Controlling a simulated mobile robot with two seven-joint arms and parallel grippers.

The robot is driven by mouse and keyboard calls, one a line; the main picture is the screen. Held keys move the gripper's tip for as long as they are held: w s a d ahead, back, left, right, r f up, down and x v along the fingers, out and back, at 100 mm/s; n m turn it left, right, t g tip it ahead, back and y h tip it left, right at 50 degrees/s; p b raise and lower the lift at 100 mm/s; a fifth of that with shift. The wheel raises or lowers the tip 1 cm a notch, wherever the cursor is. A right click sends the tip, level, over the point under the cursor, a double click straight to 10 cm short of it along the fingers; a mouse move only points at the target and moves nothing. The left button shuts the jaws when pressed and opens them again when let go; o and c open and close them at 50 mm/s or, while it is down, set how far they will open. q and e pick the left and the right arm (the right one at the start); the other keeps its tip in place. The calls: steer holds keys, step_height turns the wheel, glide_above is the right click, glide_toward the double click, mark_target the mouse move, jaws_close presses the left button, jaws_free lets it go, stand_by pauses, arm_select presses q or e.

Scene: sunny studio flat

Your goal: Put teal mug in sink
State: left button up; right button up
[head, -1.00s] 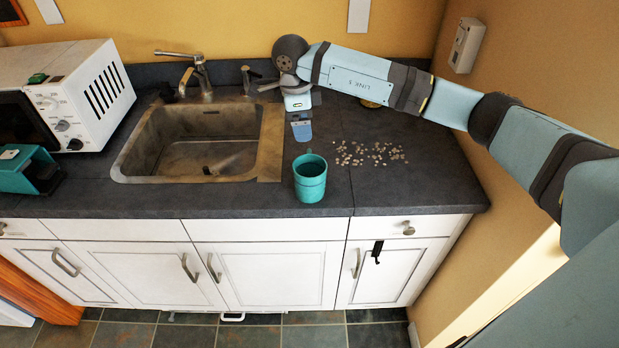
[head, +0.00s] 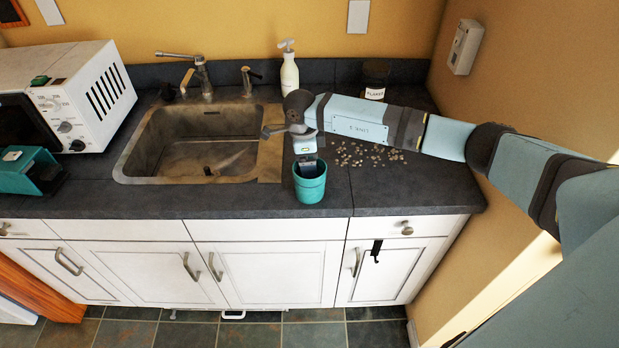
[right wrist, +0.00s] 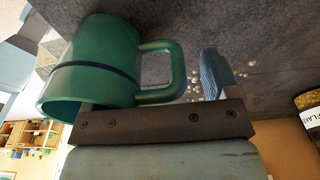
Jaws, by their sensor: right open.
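The teal mug (head: 310,188) stands upright on the dark counter, right of the sink, near the front edge. My right gripper (head: 309,168) is at the mug's rim, pointing down, and is open. In the right wrist view the mug (right wrist: 95,65) is close, with its handle between the fingers. One finger (right wrist: 212,75) is outside, beyond the handle. The other is mostly hidden by the mug and appears to reach into its mouth. My left gripper is not in view.
The tap (head: 198,75) stands behind the sink, with a white soap bottle (head: 289,70) to its right. A dark jar (head: 375,80) is at the back right. Small crumbs (head: 375,153) lie right of the mug. A white microwave (head: 75,90) stands left of the sink.

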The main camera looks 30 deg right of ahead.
steer(key=c, duration=1.3)
steer(key=shift+r, duration=0.1)
